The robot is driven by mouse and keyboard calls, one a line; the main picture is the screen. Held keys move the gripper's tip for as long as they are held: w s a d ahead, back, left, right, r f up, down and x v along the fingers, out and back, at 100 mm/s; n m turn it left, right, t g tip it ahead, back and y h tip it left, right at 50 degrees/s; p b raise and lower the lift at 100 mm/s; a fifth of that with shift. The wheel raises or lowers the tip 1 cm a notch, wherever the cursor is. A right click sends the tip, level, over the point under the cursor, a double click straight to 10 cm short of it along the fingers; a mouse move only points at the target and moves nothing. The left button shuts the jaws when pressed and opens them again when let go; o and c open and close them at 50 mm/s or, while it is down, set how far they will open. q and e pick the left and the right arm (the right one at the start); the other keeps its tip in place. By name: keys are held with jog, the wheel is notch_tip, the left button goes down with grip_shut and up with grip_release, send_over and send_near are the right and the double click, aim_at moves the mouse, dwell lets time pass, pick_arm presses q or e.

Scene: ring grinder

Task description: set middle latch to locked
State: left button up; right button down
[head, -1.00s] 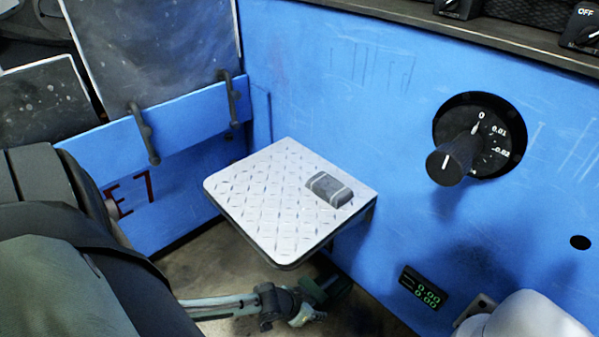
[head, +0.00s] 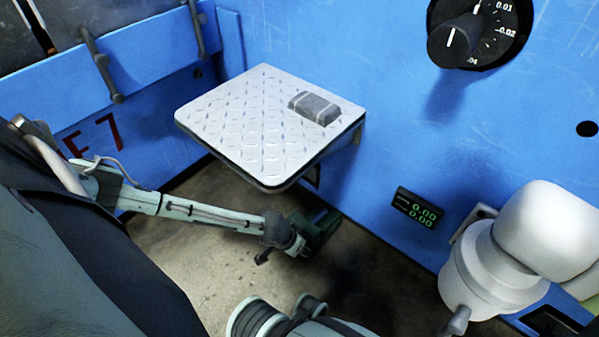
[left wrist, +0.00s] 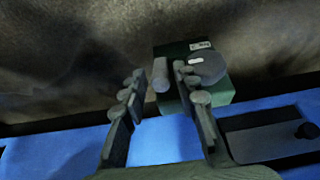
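I cannot tell for sure which part is the middle latch. Two dark handle-like bars (head: 103,68) stand on the blue left panel in the head view. In the left wrist view, my left gripper (left wrist: 158,75) is open. Just beyond its fingertips is a dark green box (left wrist: 215,85) with a round grey knob (left wrist: 207,68) bearing a white mark. A grey cylinder shows between the fingertips; contact is unclear. A similar green box (head: 322,230) shows in the head view, low under the shelf, at the end of a pale green arm section. My right gripper is not in view.
A white tread-plate shelf (head: 235,115) with a grey block (head: 314,108) juts from the blue wall. A black dial (head: 455,42), a green-digit display (head: 416,208) and a white rounded body (head: 550,230) are at right. A dark plate (left wrist: 265,140) is in the left wrist view.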

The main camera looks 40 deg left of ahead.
pick_arm(q)
jog(key=shift+w+f, duration=0.1)
jog(key=shift+f, duration=0.3)
grip_shut()
